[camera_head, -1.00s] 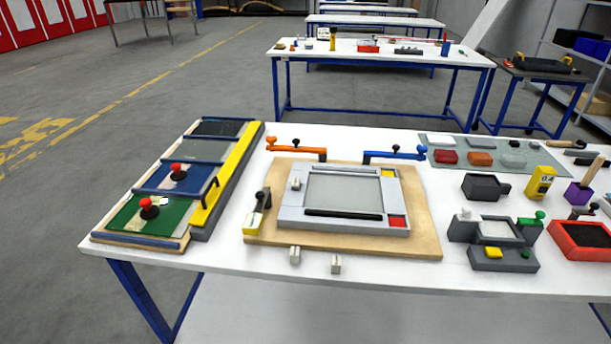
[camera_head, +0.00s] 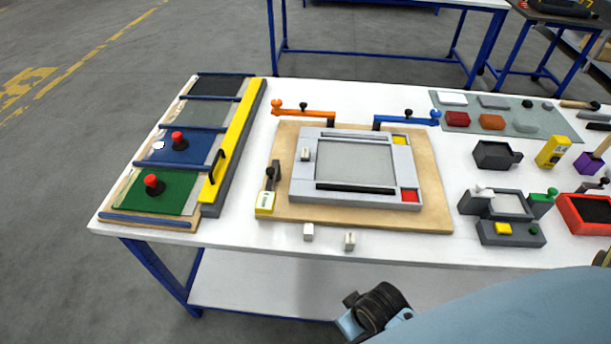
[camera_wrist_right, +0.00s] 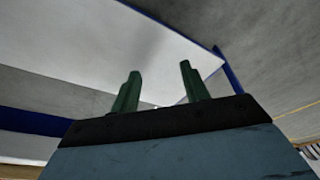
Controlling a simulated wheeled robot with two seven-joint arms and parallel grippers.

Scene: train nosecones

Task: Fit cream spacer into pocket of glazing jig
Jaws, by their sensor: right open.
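The glazing jig is a grey frame (camera_head: 300,185) around a pale pane on a wooden board (camera_head: 430,215), with a yellow corner block, a red corner block and a black bar. Two small cream blocks, one (camera_head: 308,232) and another (camera_head: 349,241), sit on the white table in front of the board. A third similar block (camera_head: 305,155) sits on the frame's left side. I cannot tell which is the spacer. My right gripper (camera_wrist_right: 160,68) is open and empty in the wrist view, with the table's underside or shelf beyond it. My left gripper is not in view.
An orange clamp (camera_head: 305,112) and a blue clamp (camera_head: 408,121) stand behind the jig. A rack of coloured panels with a yellow rail (camera_head: 234,140) is at left. Grey fixtures (camera_head: 508,232) and a red tray (camera_head: 590,217) are at right. The front table strip is mostly clear.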

